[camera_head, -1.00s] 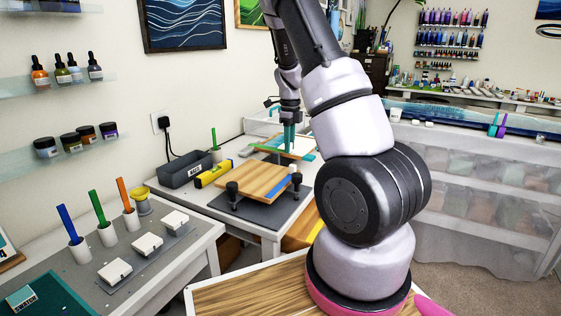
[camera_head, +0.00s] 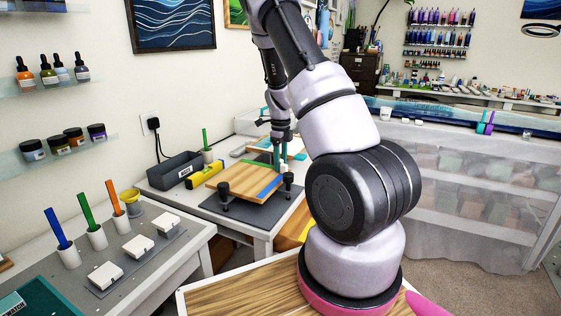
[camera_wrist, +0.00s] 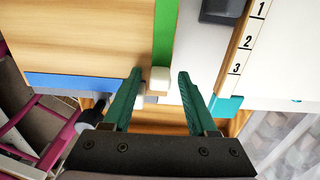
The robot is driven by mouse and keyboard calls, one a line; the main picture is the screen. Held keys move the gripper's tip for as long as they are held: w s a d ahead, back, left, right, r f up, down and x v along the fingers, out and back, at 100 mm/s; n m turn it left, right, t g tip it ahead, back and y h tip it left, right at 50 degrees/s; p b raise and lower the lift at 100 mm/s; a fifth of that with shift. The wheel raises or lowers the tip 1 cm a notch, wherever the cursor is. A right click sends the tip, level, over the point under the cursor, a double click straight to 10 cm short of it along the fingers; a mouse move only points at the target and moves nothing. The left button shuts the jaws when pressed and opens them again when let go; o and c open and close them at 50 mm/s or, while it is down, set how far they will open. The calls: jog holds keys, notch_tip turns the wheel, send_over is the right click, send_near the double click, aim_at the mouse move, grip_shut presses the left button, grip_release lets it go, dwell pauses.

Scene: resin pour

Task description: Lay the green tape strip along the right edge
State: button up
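The green tape strip (camera_wrist: 165,35) lies along the right edge of the wooden board (camera_wrist: 85,40) in the wrist view. A small cream block (camera_wrist: 159,80) sits at its near end. My gripper (camera_wrist: 160,75) has its two teal fingers apart, one on each side of this block, with a visible gap on both sides. In the head view my gripper (camera_head: 277,165) is low at the far right corner of the board (camera_head: 235,182). The green strip (camera_head: 254,161) shows there along the far edge. A blue strip (camera_head: 270,186) lies along another edge of the board.
Black clamp posts (camera_head: 224,192) stand beside the board on a dark mat (camera_head: 250,212). A grey bin (camera_head: 176,170) and yellow tool (camera_head: 205,174) are to the left. A scale numbered 1 to 3 (camera_wrist: 246,45) lies right of the strip in the wrist view.

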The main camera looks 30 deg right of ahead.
jog(key=s+a+r+n+t+y, duration=0.1)
jog(key=s+a+r+n, duration=0.15)
jog(key=r, duration=0.75)
jog(key=s+a+r+n+t+y, duration=0.1)
jog(key=s+a+r+n, duration=0.15)
jog(key=r, duration=0.85)
jog(key=s+a+r+n+t, duration=0.1)
jog(key=s+a+r+n, duration=0.2)
jog(key=s+n, duration=0.3)
jog(key=s+a+r+n+t, duration=0.2)
jog(key=s+a+r+n, duration=0.2)
jog(key=s+n, duration=0.3)
jog(key=s+a+r+n+t, duration=0.2)
jog(key=s+r+n, duration=0.3)
jog(key=s, duration=0.4)
jog(key=shift+a+r+n, duration=0.25)
jog(key=shift+a+n, duration=0.45)
jog(key=shift+a, duration=0.05)
